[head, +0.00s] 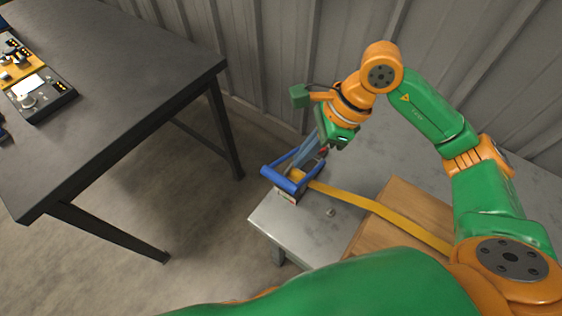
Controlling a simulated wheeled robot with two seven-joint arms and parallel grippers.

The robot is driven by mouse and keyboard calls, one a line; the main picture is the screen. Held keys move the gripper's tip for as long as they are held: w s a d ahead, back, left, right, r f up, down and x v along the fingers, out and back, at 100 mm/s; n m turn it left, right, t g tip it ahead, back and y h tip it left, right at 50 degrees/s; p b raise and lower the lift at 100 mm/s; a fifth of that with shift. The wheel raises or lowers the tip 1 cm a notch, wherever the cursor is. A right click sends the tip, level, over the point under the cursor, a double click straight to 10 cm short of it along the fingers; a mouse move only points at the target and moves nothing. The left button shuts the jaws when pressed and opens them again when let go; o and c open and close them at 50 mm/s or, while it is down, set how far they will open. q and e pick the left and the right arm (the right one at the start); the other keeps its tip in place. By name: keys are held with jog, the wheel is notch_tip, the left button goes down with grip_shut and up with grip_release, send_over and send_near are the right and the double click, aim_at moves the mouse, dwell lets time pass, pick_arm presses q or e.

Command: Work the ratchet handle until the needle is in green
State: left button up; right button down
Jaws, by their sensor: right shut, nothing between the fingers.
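The blue ratchet (283,180) sits at the left edge of a grey metal table. Its blue handle stands raised and tilted toward the back. A yellow strap (377,208) runs from the ratchet to the right across a wooden box. My right gripper (327,147) is shut with nothing in it, beside the upper end of the handle; I cannot tell whether they touch. A small red part shows next to the gripper. I cannot make out a gauge needle or a green zone. My left gripper is not in view.
The grey metal table (293,235) has a small bolt-like piece (331,212) on it. The wooden box (385,236) stands on it at the right. A dark table (120,75) with electronic devices (38,95) stands at the left, with open floor between. A corrugated wall is behind.

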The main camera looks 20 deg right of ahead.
aim_at(283, 178)
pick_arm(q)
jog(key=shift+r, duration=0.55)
pick_arm(e)
jog(key=shift+s+d+r, duration=0.1)
jog(key=shift+d+r, duration=0.1)
jog(key=shift+d, duration=0.05)
jog(key=shift+a+f, duration=0.1)
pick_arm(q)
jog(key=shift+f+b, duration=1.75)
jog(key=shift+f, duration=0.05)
pick_arm(e)
jog(key=shift+x, duration=3.45)
